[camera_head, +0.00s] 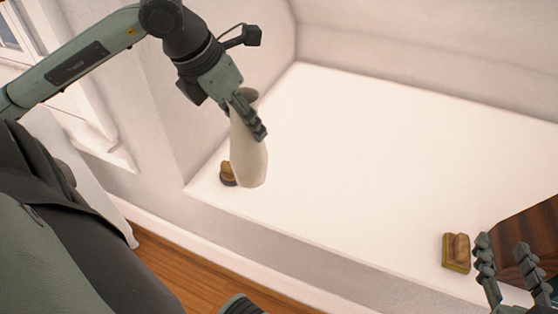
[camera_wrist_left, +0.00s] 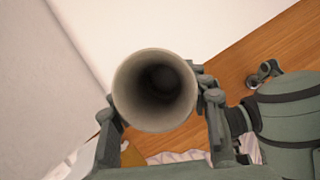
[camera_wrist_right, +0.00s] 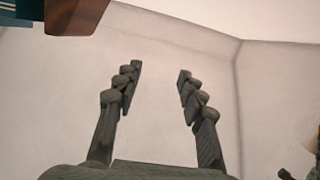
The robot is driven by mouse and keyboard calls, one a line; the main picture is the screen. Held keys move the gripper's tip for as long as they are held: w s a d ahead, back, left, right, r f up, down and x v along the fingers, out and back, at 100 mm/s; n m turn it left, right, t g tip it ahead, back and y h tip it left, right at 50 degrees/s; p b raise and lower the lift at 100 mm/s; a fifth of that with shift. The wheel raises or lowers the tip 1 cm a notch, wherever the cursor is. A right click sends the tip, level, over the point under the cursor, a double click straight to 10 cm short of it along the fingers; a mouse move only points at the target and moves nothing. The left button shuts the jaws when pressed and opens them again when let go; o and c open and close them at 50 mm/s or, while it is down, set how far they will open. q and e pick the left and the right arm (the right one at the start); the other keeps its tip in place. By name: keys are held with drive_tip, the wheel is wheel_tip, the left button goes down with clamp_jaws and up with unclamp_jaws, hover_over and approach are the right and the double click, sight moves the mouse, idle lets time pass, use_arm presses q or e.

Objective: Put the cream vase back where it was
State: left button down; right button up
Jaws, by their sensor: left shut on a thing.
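The cream vase (camera_head: 249,158) is held upright, slightly tilted, by my left gripper (camera_head: 252,118) over the left end of the white ledge (camera_head: 350,150). I cannot tell whether its base touches the ledge. The left wrist view looks into the vase's round open mouth (camera_wrist_left: 155,88), with the fingers (camera_wrist_left: 160,118) on either side of it. My right gripper (camera_head: 506,262) is at the lower right beside a dark wooden object. The right wrist view shows its fingers (camera_wrist_right: 158,85) apart with nothing between them.
A small brown and gold object (camera_head: 227,174) is partly hidden behind the vase. A similar one (camera_head: 456,252) lies near the right gripper, beside the dark wooden object (camera_head: 535,235). The middle of the ledge is clear. Walls stand behind and to the left.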

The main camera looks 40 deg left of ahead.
use_arm(q)
drive_tip(key=shift+w+d+f, duration=0.1)
drive_tip(key=shift+w+f, duration=0.25)
drive_tip(key=shift+w, duration=0.2)
drive_tip(key=shift+w+f, duration=0.3)
drive_tip(key=shift+w, duration=0.25)
drive_tip(key=w+d+f+p, duration=0.1)
drive_tip(key=w+f, duration=0.8)
drive_tip(key=shift+d+f, duration=0.25)
use_arm(e)
drive_tip(key=s+d+f+g+h, duration=0.2)
drive_tip(key=d+f+g, duration=0.1)
drive_tip(key=f, duration=0.3)
drive_tip(key=shift+d, duration=0.65)
drive_tip(key=shift+w+a+r, duration=0.15)
drive_tip(key=shift+r, duration=0.05)
use_arm(q)
drive_tip(key=shift+f, duration=0.1)
drive_tip(key=c, duration=0.8)
unclamp_jaws()
drive_tip(key=shift+o, duration=0.2)
use_arm(e)
drive_tip(key=shift+w+a+r, duration=0.15)
drive_tip(key=shift+a+r, duration=0.25)
